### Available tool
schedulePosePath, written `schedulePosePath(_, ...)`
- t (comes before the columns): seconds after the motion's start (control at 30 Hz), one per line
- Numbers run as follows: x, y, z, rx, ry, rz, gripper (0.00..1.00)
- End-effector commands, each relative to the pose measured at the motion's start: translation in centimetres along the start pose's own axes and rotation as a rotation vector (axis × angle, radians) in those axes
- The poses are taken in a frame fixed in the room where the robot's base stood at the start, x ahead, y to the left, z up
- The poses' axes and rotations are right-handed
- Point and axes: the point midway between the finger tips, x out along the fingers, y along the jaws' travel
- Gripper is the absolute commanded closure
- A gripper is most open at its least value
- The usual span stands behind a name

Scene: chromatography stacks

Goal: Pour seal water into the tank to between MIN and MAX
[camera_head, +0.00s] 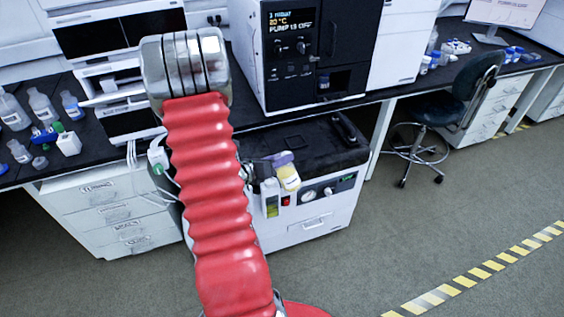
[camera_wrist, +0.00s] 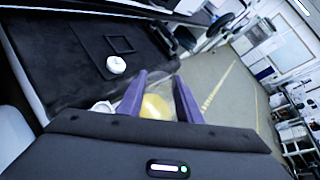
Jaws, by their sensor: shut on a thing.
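My gripper (camera_head: 281,159), with purple fingers, is shut on a bottle (camera_head: 290,179) with a yellow part, at the left front of a white pump unit (camera_head: 310,228) with a black top. In the wrist view, my gripper (camera_wrist: 160,95) has its fingers on both sides of the clear bottle (camera_wrist: 155,107). A yellow-green sight window (camera_head: 271,204), probably the tank's, is on the unit's front; its marks and level are too small to read. A white round cap (camera_wrist: 116,65) lies on the black top beside a square outline. The bottle's mouth and any filling opening cannot be made out.
A black and white instrument (camera_head: 312,50) with a lit display stands on the bench behind the unit. Bottles (camera_head: 42,105) stand on the left bench. A dark object (camera_head: 344,128) lies on the unit's top. A chair (camera_head: 470,100) is at right; the floor in front is clear.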

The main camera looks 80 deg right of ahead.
Motion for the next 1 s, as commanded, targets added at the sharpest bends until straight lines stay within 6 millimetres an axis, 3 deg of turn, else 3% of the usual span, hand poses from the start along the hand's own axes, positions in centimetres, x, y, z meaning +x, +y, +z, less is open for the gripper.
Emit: schedulePosePath(1.0,0.15,0.56,-0.17,-0.118,0.007,-0.048,1.0)
